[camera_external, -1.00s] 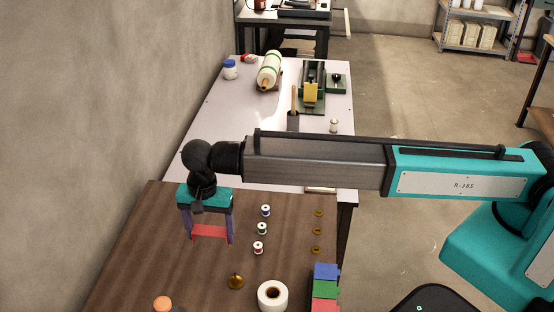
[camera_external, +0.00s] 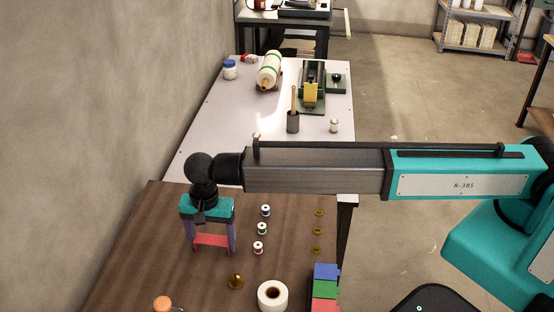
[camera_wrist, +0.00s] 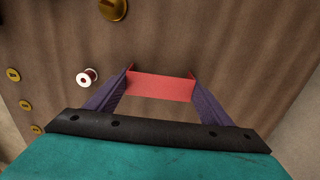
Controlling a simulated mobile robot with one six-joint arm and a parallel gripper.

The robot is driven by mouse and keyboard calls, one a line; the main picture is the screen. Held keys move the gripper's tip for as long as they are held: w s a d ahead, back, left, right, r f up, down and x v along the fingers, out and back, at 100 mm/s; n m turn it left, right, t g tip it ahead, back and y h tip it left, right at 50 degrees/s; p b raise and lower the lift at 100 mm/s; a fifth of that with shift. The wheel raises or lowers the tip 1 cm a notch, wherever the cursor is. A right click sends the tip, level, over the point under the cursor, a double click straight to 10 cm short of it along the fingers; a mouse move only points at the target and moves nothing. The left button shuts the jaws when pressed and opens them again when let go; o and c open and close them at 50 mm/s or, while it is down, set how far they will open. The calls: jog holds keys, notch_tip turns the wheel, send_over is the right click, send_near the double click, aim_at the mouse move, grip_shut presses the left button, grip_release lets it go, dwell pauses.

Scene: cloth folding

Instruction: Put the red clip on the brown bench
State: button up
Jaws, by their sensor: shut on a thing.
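The red clip (camera_external: 211,240) is between the purple fingers of my gripper (camera_external: 212,246), over the left part of the brown bench (camera_external: 150,235). In the wrist view, the red clip (camera_wrist: 160,87) spans the gap between the fingertips of my gripper (camera_wrist: 160,88), with brown wood behind it. My gripper is shut on the clip. The clip is at or just above the bench top; I cannot tell whether it touches.
Spools (camera_external: 262,228) and brass rings (camera_external: 318,232) stand right of my gripper. A brass piece (camera_external: 236,282), a white tape roll (camera_external: 272,295) and coloured blocks (camera_external: 325,290) are nearer the front. Bare wood lies to the left. A white table (camera_external: 225,110) adjoins behind.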

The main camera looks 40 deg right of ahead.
aim_at(212, 238)
jog(key=shift+f, duration=0.15)
jog(key=o, duration=1)
notch_tip(212, 238, up, 12)
jog(key=b, duration=0.3)
jog(key=shift+w+d, duration=0.1)
dwell(0.8)
